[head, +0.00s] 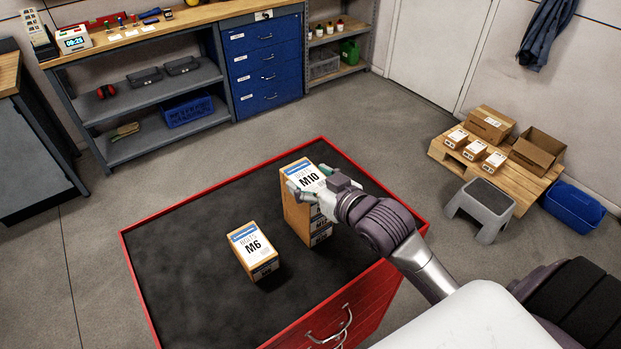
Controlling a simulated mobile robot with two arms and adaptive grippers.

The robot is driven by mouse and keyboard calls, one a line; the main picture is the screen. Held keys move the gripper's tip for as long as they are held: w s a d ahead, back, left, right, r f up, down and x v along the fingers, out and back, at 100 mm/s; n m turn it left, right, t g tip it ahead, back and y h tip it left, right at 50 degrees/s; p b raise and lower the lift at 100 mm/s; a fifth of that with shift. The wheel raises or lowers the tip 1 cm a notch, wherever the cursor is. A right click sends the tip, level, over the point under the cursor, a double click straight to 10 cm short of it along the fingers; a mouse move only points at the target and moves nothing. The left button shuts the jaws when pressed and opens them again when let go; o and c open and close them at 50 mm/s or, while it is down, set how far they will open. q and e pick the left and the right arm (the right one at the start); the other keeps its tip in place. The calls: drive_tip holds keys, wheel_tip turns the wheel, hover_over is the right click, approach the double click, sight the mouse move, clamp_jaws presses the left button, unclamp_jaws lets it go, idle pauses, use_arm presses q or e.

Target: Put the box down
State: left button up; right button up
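A tan box with a blue-and-white label reading M10 (308,178) is at the top of a stack of similar boxes (320,238) on the dark top of the red cabinet (200,285). My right gripper (309,179) reaches in from the right with its fingers around the M10 box, partly covering its label. Whether a small gap is left beneath the M10 box, I cannot tell. A box labelled M6 (253,250) stands apart to the left of the stack, on the same top. My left gripper is not in view.
The cabinet's raised red rim (222,188) borders its top, which is bare at the left and back. A grey step stool (481,207), a pallet (457,165) with cartons and a blue bin (573,205) stand right. A workbench (165,30) lies behind.

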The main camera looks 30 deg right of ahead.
drive_tip(key=o, duration=0.3)
drive_tip(key=shift+w, duration=0.1)
drive_tip(key=shift+r, duration=0.2)
drive_tip(key=shift+s+d, duration=0.1)
drive_tip(key=shift+s, duration=0.25)
drive_tip(key=b+v, duration=0.1)
drive_tip(key=v, duration=0.4)
drive_tip(key=shift+s+f+b, duration=0.1)
drive_tip(key=shift+s+b, duration=0.05)
drive_tip(key=shift+b, duration=0.15)
drive_tip(key=p, duration=0.6)
approach(311, 181)
drive_tip(key=s+r, duration=0.1)
drive_tip(key=s, duration=0.1)
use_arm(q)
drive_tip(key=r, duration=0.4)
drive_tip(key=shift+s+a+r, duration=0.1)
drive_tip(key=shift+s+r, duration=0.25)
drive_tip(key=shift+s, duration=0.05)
use_arm(e)
drive_tip(key=shift+w+d, duration=0.15)
